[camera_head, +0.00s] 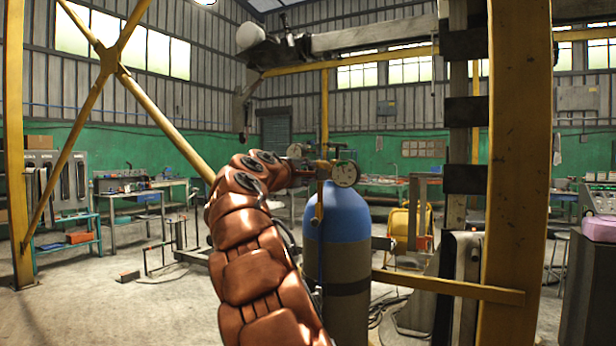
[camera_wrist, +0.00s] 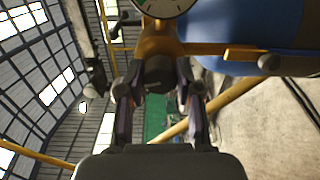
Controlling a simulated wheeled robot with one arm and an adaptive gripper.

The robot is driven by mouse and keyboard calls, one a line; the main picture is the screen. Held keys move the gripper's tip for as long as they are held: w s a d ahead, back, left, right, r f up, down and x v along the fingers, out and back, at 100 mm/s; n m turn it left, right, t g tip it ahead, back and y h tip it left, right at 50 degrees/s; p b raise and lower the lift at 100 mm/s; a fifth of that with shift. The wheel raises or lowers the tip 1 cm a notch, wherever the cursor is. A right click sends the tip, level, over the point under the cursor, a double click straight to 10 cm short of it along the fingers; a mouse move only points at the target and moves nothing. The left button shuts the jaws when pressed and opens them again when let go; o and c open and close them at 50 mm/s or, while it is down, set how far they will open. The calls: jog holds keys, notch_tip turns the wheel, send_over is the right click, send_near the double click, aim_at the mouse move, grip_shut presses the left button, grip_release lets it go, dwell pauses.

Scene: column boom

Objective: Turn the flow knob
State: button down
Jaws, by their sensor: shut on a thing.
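A dark round knob (camera_wrist: 158,74) on the brass regulator shows between the two fingers of my gripper (camera_wrist: 159,88) in the wrist view. The fingers are shut on its sides. The regulator (camera_head: 322,166) sits on top of a gas cylinder (camera_head: 338,215) with a blue shoulder and grey body. A round gauge (camera_head: 346,173) faces me in the head view, and a gauge also shows at the top edge of the wrist view (camera_wrist: 164,5). In the head view my copper-coloured arm reaches up to the regulator from the left and hides the knob and most of the gripper.
A yellow post (camera_head: 516,150) and a low yellow rail (camera_head: 450,287) stand right of the cylinder. A yellow chair (camera_head: 407,225) is behind it. Workbenches (camera_head: 135,200) line the far left. The concrete floor at the left is mostly open.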

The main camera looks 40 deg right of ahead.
dwell(0.4)
jog(key=c, duration=0.8)
grip_release()
jog(key=shift+o, duration=0.2)
jog(key=v, duration=1.2)
jog(key=shift+s, duration=0.1)
